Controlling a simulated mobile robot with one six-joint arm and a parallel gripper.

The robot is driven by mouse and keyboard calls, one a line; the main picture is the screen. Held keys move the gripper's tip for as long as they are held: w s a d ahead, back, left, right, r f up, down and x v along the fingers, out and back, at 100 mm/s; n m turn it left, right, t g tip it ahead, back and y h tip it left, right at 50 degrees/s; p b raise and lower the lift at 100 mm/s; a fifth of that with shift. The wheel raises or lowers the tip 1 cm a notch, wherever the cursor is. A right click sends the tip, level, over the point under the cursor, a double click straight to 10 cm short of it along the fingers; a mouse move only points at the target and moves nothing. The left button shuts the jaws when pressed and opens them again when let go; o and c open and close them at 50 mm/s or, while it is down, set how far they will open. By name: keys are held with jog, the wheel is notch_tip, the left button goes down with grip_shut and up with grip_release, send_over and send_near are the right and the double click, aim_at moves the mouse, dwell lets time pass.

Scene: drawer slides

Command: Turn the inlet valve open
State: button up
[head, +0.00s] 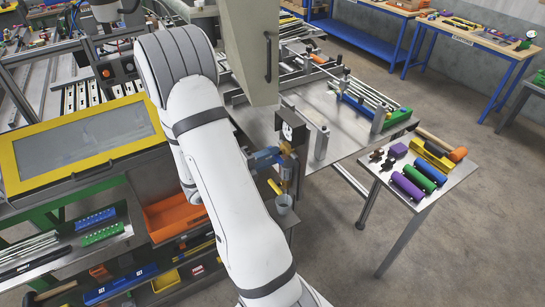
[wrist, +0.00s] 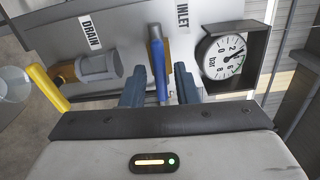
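The inlet valve's blue handle (wrist: 158,66) stands beside the INLET label (wrist: 183,27) in the wrist view, with a brass-coloured body partly visible behind it. My gripper (wrist: 160,84) is open, one finger on each side of the blue handle, with a visible gap on both sides. To the left is the drain valve with a yellow handle (wrist: 47,88), near the DRAIN label (wrist: 90,32). A round pressure gauge (wrist: 222,57) is at the right; it also shows in the head view (head: 293,131). In the head view, my arm hides part of the valve area.
A dark bracket surrounds the gauge close to my right finger. A small cup (head: 283,204) is below the yellow handle. A side table (head: 452,180) at the right holds coloured cylinders and a mallet. The yellow-framed panel (head: 85,142) stands left of my arm. Open floor lies at the right.

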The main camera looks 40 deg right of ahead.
jog(key=shift+a, duration=0.1)
jog(key=v, duration=0.6)
dwell(0.4)
